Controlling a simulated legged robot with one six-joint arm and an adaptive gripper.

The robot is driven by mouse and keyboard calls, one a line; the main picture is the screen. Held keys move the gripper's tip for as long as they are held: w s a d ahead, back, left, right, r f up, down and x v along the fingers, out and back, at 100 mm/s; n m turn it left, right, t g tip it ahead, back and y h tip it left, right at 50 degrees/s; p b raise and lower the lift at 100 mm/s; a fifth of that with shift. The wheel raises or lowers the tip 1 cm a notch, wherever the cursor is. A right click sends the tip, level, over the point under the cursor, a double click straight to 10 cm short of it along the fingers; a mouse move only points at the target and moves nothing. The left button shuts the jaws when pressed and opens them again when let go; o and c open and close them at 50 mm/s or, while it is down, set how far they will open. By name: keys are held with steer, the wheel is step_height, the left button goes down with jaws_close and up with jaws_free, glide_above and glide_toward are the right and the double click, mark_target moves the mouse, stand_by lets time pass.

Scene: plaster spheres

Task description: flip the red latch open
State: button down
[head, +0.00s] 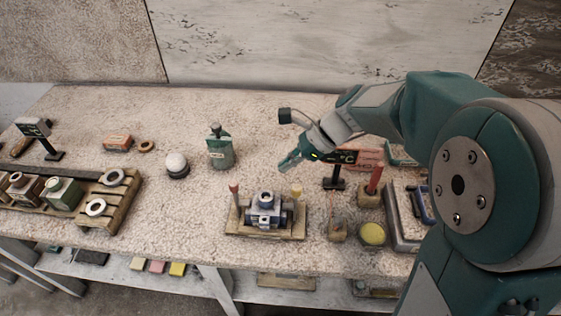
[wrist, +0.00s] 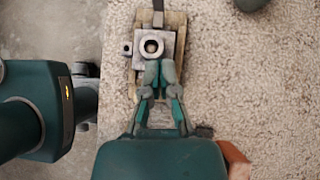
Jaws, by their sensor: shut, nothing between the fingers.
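The red latch (head: 235,190) is a small upright lever with a red top at the left end of a grey metal fixture (head: 265,208). A similar lever with a yellow top (head: 297,191) stands at the fixture's right end. The fixture sits on a wooden base (head: 262,235). My gripper (head: 288,163) is shut and empty, above and behind the fixture, to the right of the red latch. In the wrist view my gripper (wrist: 160,66) overlaps the near part of the fixture (wrist: 150,45); I cannot make out the red top there.
A green bottle (head: 221,152) and a dark jar with a white ball (head: 177,165) stand to the left. A black sign (head: 335,170), a red-handled block (head: 371,187) and a yellow-topped pot (head: 372,234) stand to the right. The bench's front edge is close to the fixture.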

mark_target(266, 190)
steer(key=x, duration=0.6)
steer(key=shift+a+f, duration=0.25)
steer(key=shift+f, duration=0.05)
steer(key=a, duration=0.2)
steer(key=shift+s+a+f, duration=0.1)
steer(key=shift+a, duration=0.95)
steer(key=shift+a, duration=0.1)
steer(key=shift+a+h, duration=0.6)
steer(key=shift+a, duration=0.05)
steer(key=a+h, duration=0.4)
steer(key=a, duration=0.3)
steer(key=shift+w+a+f, duration=0.3)
steer(key=shift+f, duration=0.1)
